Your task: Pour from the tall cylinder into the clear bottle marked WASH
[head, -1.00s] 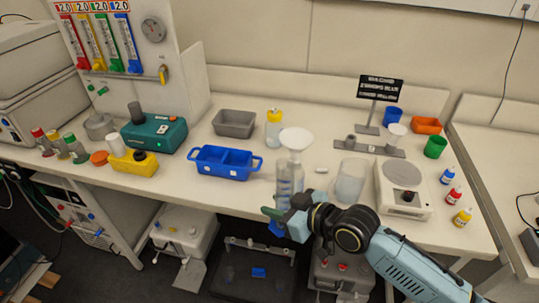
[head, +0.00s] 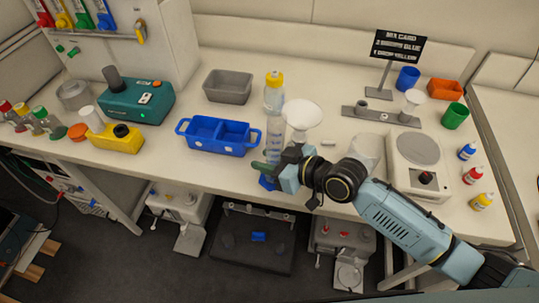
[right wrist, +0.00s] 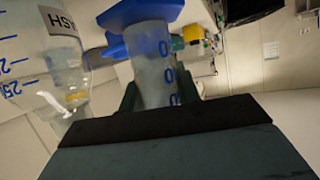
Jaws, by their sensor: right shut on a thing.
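The tall cylinder (head: 275,140) is clear with blue marks and a blue base (head: 267,183). My right gripper (head: 275,170) is shut on it low down, at the bench's front edge. It looks roughly upright; whether its base touches the bench is unclear. In the right wrist view the cylinder (right wrist: 154,60) stands between the fingers. The clear bottle marked WASH (right wrist: 50,65) is beside it there, apart from the gripper. In the head view a white funnel (head: 303,113) is just right of the cylinder; the vessel under it is mostly hidden by my gripper. My left gripper is out of view.
A yellow-capped bottle (head: 274,90) stands behind the cylinder. A blue divided tray (head: 218,135) is to the left. A grey bin (head: 228,86) stands farther back.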

